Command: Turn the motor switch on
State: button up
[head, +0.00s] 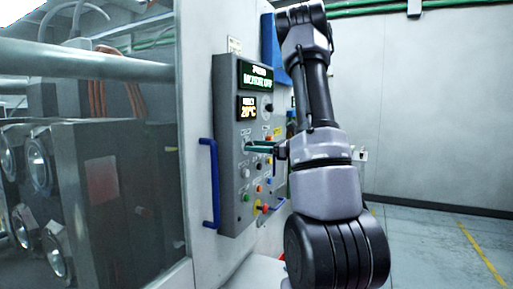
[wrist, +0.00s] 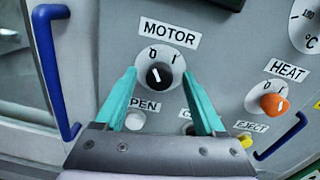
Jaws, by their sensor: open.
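The motor switch (wrist: 159,76) is a black knob with a white line on a pale round plate, under the MOTOR label (wrist: 170,34). Its line tilts up and left, towards the 0 mark. My gripper (wrist: 158,80) is open, with its teal fingers on the left and right of the knob and a gap on both sides. In the head view my gripper (head: 259,147) reaches the grey control panel (head: 228,190) from the right, and the knob is hidden there. The upper display (head: 257,77) seems to read MOTOR OFF.
An orange HEAT knob (wrist: 273,103) is at the right in the wrist view. The white OPEN button (wrist: 135,121) and yellow EJECT button (wrist: 245,141) lie below. A blue handle (head: 211,183) stands left of the panel, beside a glass-fronted machine. The floor (head: 430,235) at right is clear.

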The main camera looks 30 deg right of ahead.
grip_shut()
jog(key=shift+m, duration=0.3)
jog(key=shift+f+m, duration=0.15)
jog(key=shift+m, duration=6.55)
jog(key=shift+t, duration=0.3)
